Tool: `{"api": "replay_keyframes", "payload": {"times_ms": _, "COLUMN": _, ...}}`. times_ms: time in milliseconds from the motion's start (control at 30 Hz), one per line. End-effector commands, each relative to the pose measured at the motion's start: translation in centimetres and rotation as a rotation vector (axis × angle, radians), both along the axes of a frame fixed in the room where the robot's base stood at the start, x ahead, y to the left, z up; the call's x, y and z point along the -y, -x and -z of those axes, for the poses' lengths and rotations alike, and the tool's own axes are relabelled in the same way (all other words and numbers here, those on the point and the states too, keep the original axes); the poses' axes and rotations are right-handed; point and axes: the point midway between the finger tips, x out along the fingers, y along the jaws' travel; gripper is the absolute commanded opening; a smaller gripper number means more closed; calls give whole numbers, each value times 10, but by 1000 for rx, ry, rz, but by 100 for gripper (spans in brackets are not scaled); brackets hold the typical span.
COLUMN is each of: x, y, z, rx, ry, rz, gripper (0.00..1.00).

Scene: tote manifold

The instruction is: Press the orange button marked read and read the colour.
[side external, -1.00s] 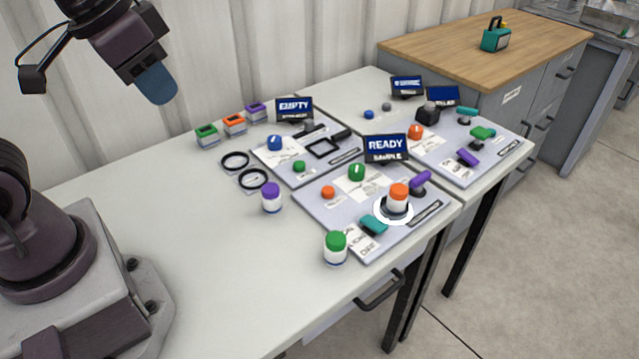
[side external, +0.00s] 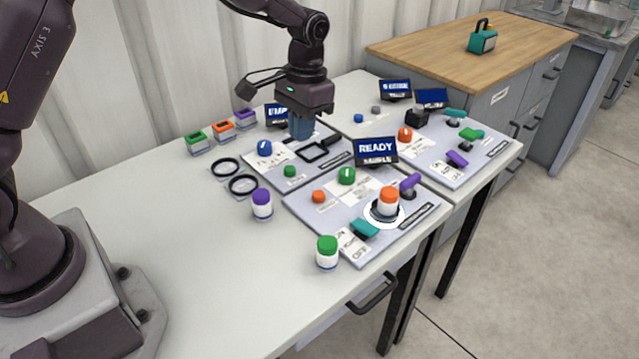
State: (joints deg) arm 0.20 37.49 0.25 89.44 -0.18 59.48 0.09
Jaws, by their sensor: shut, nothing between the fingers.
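A small orange button (side external: 319,196) sits at the left of the near grey panel (side external: 345,240); its marking is too small to read. The panel's screen (side external: 376,150) shows "READY" with "SAMPLE" below, in white on blue. An orange-capped jar (side external: 388,198) stands upright on a white ring at the panel's right. My gripper (side external: 302,128) is shut and empty, pointing down over the back-left panel, behind the orange button and apart from it. It partly hides that panel's screen (side external: 276,115).
The near panel also carries a green knob (side external: 346,176), a purple handle (side external: 410,183) and a teal switch (side external: 364,229). A purple-capped jar (side external: 262,204) and a green-capped jar (side external: 327,252) stand nearby. The table's left front is clear.

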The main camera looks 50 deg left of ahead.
Motion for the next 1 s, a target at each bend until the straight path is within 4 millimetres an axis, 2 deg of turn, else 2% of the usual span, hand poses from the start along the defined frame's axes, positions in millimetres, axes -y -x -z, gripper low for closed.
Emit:
{"api": "replay_keyframes", "payload": {"times_ms": 33, "x": 0, "y": -10, "z": 13, "rx": -15, "ry": 0, "rz": 0, "gripper": 0}}
{"api": "replay_keyframes", "payload": {"times_ms": 133, "x": 0, "y": -28, "z": 29, "rx": -21, "ry": 0, "rz": 0, "gripper": 0}}
{"api": "replay_keyframes", "payload": {"times_ms": 233, "x": 0, "y": -43, "z": 29, "rx": -6, "ry": 0, "rz": 1, "gripper": 0}}
{"api": "replay_keyframes", "payload": {"times_ms": 333, "x": 0, "y": -54, "z": 19, "rx": 21, "ry": 0, "rz": 1, "gripper": 0}}
{"api": "replay_keyframes", "payload": {"times_ms": 767, "x": 0, "y": -54, "z": 16, "rx": 17, "ry": 0, "rz": 1, "gripper": 0}}
{"api": "replay_keyframes", "payload": {"times_ms": 867, "x": 0, "y": -53, "z": 23, "rx": 15, "ry": 0, "rz": 1, "gripper": 0}}
{"api": "replay_keyframes", "payload": {"times_ms": 1000, "x": 0, "y": -51, "z": 44, "rx": 13, "ry": 0, "rz": 1, "gripper": 0}}
